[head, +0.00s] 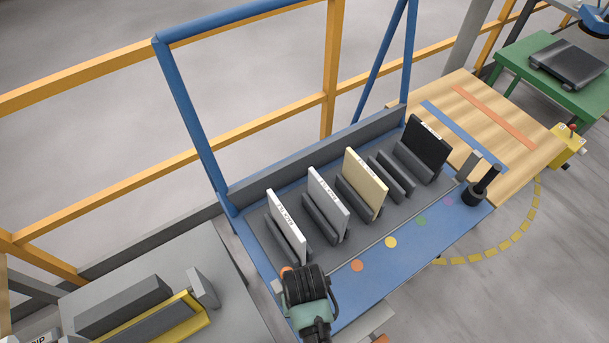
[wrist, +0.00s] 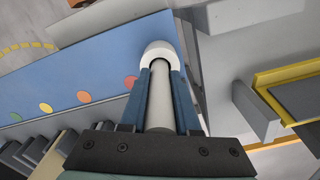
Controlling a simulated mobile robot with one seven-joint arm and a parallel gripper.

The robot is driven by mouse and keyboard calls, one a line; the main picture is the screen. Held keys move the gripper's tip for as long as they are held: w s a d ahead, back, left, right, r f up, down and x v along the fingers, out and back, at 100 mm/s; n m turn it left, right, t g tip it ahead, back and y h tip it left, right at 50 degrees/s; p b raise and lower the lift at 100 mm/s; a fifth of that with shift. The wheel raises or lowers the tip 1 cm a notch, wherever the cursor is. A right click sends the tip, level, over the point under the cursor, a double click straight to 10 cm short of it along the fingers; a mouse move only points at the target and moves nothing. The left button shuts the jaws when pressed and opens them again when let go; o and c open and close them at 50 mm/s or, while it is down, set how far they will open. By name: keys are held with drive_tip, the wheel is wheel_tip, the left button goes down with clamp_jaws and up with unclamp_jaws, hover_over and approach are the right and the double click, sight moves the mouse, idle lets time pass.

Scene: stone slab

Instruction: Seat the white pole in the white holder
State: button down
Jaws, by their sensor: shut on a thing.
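In the wrist view the white pole (wrist: 160,100) lies between the blue fingers of my gripper (wrist: 161,74), which is shut on it. The pole's far end meets the white holder (wrist: 159,49), a rounded white ring near the end of the blue bench. The end overlaps the ring's opening in this view; I cannot tell how deep it sits. In the head view my gripper (head: 304,288) is over the near left end of the blue bench (head: 425,232). It hides the pole and the white holder there.
White (head: 286,228), grey (head: 328,204), cream (head: 365,182) and black (head: 427,148) slabs stand in slots behind my gripper. A black pole (head: 488,179) stands in a black holder (head: 471,196) at the bench's right end. A grey table (head: 222,304) with a yellow-edged fixture (head: 190,313) is left.

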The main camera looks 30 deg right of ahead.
drive_tip(key=c, duration=1.1)
unclamp_jaws()
drive_tip(key=shift+f, duration=0.15)
drive_tip(key=o, duration=0.5)
drive_tip(key=shift+c, duration=0.2)
